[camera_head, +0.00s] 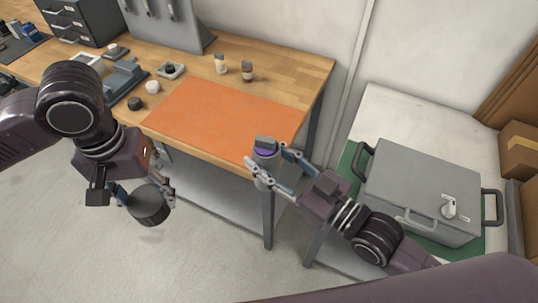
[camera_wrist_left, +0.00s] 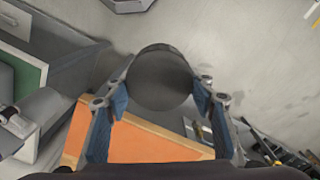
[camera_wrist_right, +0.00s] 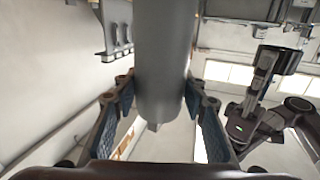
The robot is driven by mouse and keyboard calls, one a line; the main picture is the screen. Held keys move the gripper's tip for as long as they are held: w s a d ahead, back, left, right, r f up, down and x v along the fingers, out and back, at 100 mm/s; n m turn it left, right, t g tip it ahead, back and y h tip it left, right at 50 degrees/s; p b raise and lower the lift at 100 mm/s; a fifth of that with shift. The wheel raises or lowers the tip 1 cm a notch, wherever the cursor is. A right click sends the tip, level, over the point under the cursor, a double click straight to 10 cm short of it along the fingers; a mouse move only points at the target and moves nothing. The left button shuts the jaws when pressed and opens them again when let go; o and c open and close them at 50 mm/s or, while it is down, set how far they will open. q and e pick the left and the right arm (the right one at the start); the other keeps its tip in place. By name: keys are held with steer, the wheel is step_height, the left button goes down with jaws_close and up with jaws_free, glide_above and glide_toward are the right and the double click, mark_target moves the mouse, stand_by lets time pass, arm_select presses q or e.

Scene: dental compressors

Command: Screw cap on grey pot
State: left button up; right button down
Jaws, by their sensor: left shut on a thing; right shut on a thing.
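My left gripper (camera_head: 148,190) is shut on a dark grey round cap (camera_head: 150,205), held in the air in front of the bench at the left. The left wrist view shows the cap (camera_wrist_left: 160,82) between both fingers. My right gripper (camera_head: 272,168) is shut on a grey pot (camera_head: 264,162), held near the front right corner of the bench. Purple shows near the pot's top, with a grey piece above it. In the right wrist view the pot (camera_wrist_right: 165,70) is a long grey cylinder between the fingers. Cap and pot are well apart.
An orange mat (camera_head: 222,115) lies clear on the wooden bench (camera_head: 300,70). A grey case (camera_head: 420,190) sits at the right. Drawers (camera_head: 80,20) stand at the back left.

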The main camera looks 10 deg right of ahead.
arm_select(q)
steer(key=w+d+r+m, duration=0.1)
steer(key=w+d+r, duration=0.2)
steer(key=d, duration=0.2)
steer(key=w+d+r+m, duration=0.2)
steer(key=w+d+r, duration=0.1)
steer(key=d, duration=0.3)
steer(key=m, duration=0.2)
glide_toward(271, 164)
steer(key=w, duration=0.1)
steer(key=w+r, duration=0.1)
steer(key=w, duration=0.1)
steer(key=shift+w, duration=0.3)
steer(key=shift+a, duration=0.1)
steer(key=shift+f, duration=2)
steer(key=shift+s, duration=0.1)
steer(key=shift+f, duration=0.85)
steer(key=shift+f, duration=0.6)
